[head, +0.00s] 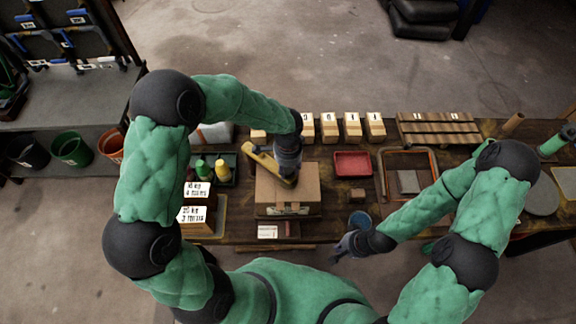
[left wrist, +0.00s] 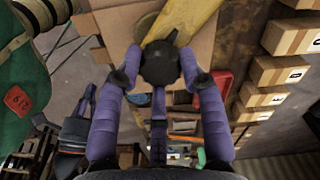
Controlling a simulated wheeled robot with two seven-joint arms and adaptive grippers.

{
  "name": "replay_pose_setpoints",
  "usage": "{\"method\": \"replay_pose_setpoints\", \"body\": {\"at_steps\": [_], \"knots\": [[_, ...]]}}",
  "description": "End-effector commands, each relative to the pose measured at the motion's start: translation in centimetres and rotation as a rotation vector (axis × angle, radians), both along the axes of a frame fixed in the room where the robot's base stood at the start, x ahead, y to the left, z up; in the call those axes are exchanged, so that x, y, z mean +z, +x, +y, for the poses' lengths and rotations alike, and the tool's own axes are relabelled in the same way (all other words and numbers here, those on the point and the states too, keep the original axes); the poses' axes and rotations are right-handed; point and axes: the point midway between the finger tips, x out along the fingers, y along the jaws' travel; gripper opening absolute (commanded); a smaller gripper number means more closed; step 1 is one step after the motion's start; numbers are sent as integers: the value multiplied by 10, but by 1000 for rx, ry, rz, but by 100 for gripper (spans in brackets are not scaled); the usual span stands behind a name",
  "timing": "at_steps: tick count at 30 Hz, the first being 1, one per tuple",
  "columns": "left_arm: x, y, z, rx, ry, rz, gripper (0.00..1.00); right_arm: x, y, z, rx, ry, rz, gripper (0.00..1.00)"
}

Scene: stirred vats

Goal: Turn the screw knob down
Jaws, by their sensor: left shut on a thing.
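The screw knob (left wrist: 160,62) is dark and lobed, and it sits against a yellow bar (left wrist: 195,18) in the left wrist view. The yellow bar also shows in the head view (head: 262,160), lying over a cardboard box (head: 303,196) on the bench. My left gripper (head: 288,177) is above the box and covers the knob in the head view. In the left wrist view the purple fingers of my left gripper (left wrist: 160,76) are shut on the knob, one on each side. My right gripper (head: 346,246) hangs near the bench's front edge, away from the knob; its finger opening is unclear.
A tray with bottles (head: 222,171) and numbered boxes (head: 194,214) stand left of the cardboard box. A red tray (head: 352,164) is to its right, and a blue cup (head: 361,222) is near my right gripper. Several small cartons (head: 352,127) line the back.

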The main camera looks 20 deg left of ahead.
Motion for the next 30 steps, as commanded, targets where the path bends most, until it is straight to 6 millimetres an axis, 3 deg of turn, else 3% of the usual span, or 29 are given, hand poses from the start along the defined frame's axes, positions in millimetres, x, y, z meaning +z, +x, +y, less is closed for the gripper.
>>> {"method": "replay_pose_setpoints", "body": {"at_steps": [9,23,24,26,30], "knots": [[1,1,-1,-96,-1,-3,8,5,0,0,0,0,0,0],[1,1,-1,-111,-2,-3,7,5,0,0,0,0,0,0],[1,0,-1,-111,-2,-3,46,5,0,0,0,0,0,0],[0,0,-1,-111,-2,-3,63,5,0,0,0,0,0,0],[0,0,-1,-110,-2,-1,64,5,0,0,0,0,0,0]]}}
